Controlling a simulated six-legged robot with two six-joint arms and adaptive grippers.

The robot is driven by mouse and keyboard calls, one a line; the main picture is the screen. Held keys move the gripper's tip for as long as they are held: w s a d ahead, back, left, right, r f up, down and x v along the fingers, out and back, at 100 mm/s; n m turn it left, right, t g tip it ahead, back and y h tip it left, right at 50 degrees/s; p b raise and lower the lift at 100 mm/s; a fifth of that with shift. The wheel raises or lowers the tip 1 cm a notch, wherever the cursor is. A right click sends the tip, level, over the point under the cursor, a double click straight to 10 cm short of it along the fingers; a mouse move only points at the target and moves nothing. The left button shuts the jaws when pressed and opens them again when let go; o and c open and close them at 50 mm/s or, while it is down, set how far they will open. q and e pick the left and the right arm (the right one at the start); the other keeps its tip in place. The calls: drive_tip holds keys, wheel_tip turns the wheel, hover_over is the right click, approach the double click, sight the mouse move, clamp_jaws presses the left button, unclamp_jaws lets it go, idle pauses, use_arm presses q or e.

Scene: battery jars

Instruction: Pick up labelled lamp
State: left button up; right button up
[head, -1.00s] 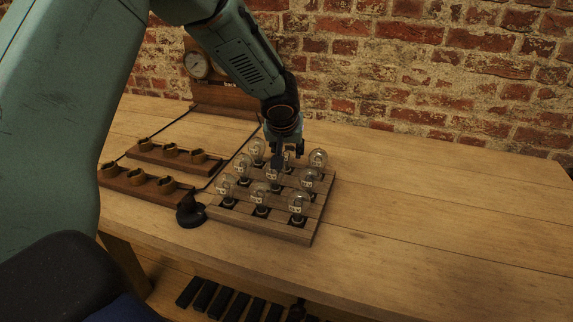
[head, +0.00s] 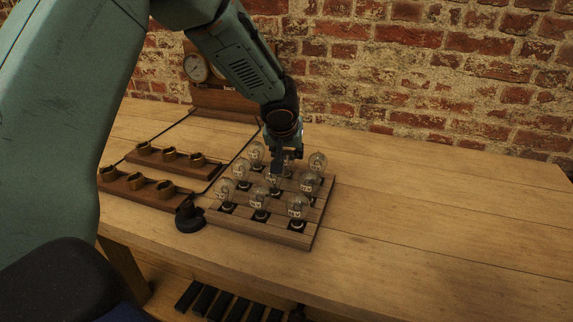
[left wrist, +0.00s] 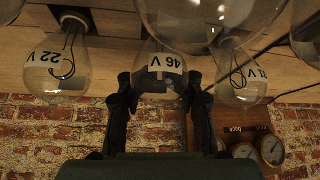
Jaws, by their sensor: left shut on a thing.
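Several clear glass lamps with white voltage labels stand in a wooden rack (head: 300,240) on the bench. My left gripper (head: 279,168) reaches down among the lamps near the middle of the rack. In the left wrist view my left gripper (left wrist: 157,88) has its two dark fingers on either side of a lamp (left wrist: 160,62), shut on it; its label seems to read 46 V. A lamp labelled 22 V (left wrist: 56,66) stands to the left there, and another lamp (left wrist: 241,82) to the right has a label partly cut off. My right gripper is not in view.
Two dark wooden strips with brass sockets (head: 150,187) lie left of the rack. A black stand (head: 189,216) sits by its front left corner. A panel with gauges (head: 197,68) stands at the back before the brick wall. The bench (head: 430,220) is clear on the right.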

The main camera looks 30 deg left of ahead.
use_arm(q)
wheel_tip(320, 180, up, 10)
drive_tip(key=p, duration=0.4)
clamp_jaws()
